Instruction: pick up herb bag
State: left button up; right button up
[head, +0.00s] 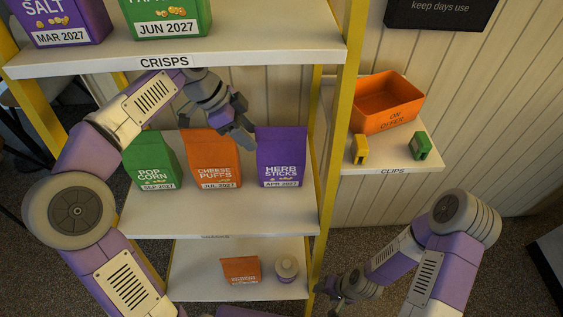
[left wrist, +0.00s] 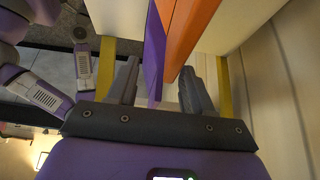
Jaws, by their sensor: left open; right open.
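The herb bag (head: 282,158) is purple, reads HERB STICKS APR 2027, and stands upright at the right end of the middle shelf. My left gripper (head: 246,130) is open and empty by the bag's upper left edge, above the gap to the orange bag. In the left wrist view, my left gripper's fingers (left wrist: 160,82) are spread. A purple bag side (left wrist: 154,55), seemingly the herb bag, appears between them beside an orange one; contact cannot be told. My right gripper (head: 340,290) is open and low at the shelf unit's right post.
An orange cheese puffs bag (head: 216,160) and a green popcorn bag (head: 150,162) stand left of the herb bag. The upper shelf (head: 180,56) hangs above. A side shelf holds an orange bin (head: 386,102), a yellow clip (head: 360,149) and a green clip (head: 419,146).

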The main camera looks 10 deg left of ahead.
aim_at(284, 139)
pick_arm(q)
jog(key=d, duration=0.3)
jog(key=shift+w+d, duration=0.2)
jog(key=shift+w, duration=0.15)
jog(key=shift+w+d+f+b, duration=0.1)
jog(key=shift+w+d+f, duration=0.1)
jog(key=shift+d, duration=0.5)
jog(key=shift+w+d+f+b, duration=0.1)
jog(key=shift+d+f+b, duration=0.05)
jog(key=shift+d, duration=0.55)
jog(key=shift+w+d+f+b, duration=0.1)
jog(key=shift+w+d+f, duration=0.1)
jog(key=shift+d, duration=0.5)
jog(key=shift+f, duration=0.25)
grip_shut()
